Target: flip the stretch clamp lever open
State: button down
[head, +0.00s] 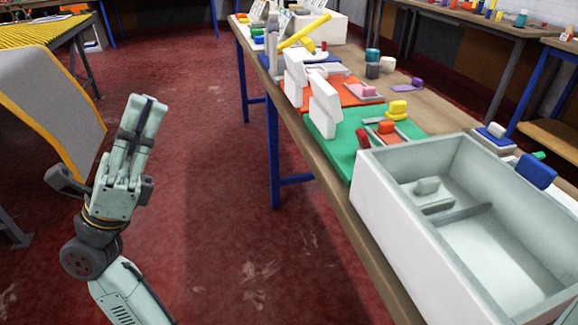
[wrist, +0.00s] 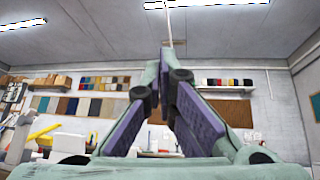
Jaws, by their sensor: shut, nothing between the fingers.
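A long yellow bar (head: 303,31), which looks like the stretch clamp lever, slants upward to the right near the far end of the workbench. A grey upright (head: 273,52) stands at its left end, and a blue base (head: 312,58) lies below it. Its exact joint is too small to make out. A yellow bar (wrist: 36,134) also shows at the left of the wrist view. My gripper (head: 145,99) points upward over the floor, left of the bench and well apart from the bar. Its fingers (wrist: 178,72) are shut and empty.
A white divided bin (head: 400,215) stands on the near end of the bench (head: 345,205). White upright blocks (head: 324,104) stand on green (head: 350,130) and orange mats along its left edge. A grey rug (head: 45,110) hangs at left. Red floor (head: 225,190) between is clear.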

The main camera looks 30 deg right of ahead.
jog(key=s+d+f+m+g+y+b, duration=0.1)
jog(key=d+f+m+g+y, duration=0.3)
jog(key=d+f, duration=1.5)
jog(key=g+y+b, duration=0.1)
jog(key=g+y, duration=0.1)
jog(key=shift+d+f+m+g, duration=0.2)
jog(key=shift+f+m+g, duration=0.1)
jog(key=shift+m, duration=0.1)
jog(key=shift+s, duration=0.1)
jog(key=p, duration=0.4)
send_near(361, 141)
jog(key=x, duration=0.7)
jog(key=shift+f, duration=0.1)
jog(key=shift+y+p, duration=0.4)
